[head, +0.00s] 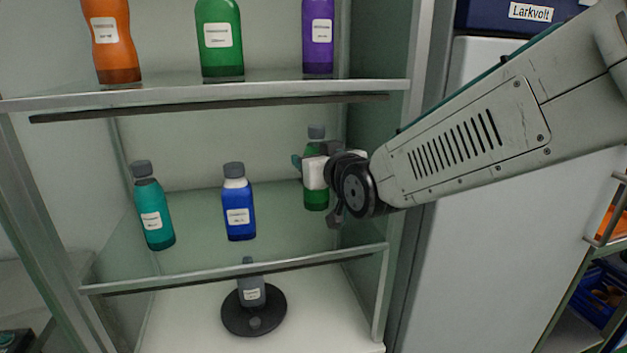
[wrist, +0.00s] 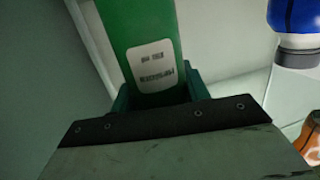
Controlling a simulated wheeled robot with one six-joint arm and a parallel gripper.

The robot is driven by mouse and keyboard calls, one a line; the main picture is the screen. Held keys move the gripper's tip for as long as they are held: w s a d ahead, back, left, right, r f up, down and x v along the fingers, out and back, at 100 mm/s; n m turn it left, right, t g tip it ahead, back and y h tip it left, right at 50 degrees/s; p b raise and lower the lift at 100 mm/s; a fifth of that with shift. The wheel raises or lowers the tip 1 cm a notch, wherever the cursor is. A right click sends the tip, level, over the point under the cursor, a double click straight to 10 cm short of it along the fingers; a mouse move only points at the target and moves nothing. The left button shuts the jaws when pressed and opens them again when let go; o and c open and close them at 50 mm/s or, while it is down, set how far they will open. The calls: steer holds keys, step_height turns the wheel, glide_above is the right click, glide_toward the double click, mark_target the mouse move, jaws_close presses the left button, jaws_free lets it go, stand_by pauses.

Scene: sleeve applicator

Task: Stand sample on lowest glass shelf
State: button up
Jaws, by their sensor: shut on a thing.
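A green bottle with a grey cap (head: 316,200) is upright in the head view, at the right end of the space over the lowest glass shelf (head: 240,269). My gripper (head: 313,166) is shut around its middle, reaching in from the right. In the wrist view, the green bottle (wrist: 145,28) with its white label sits between the teal fingers of my gripper (wrist: 160,97). I cannot tell whether its base touches the glass. The label text is too small to read.
A teal bottle (head: 152,210) and a blue bottle (head: 238,212) stand on the same shelf, to the left. The upper shelf (head: 210,94) holds orange, green and purple bottles. The cabinet's right post (head: 405,170) is close to my arm.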

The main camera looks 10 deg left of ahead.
steer(key=shift+f, duration=1.85)
steer(key=shift+f, duration=0.15)
steer(key=o, duration=1.2)
steer(key=v, duration=1.2)
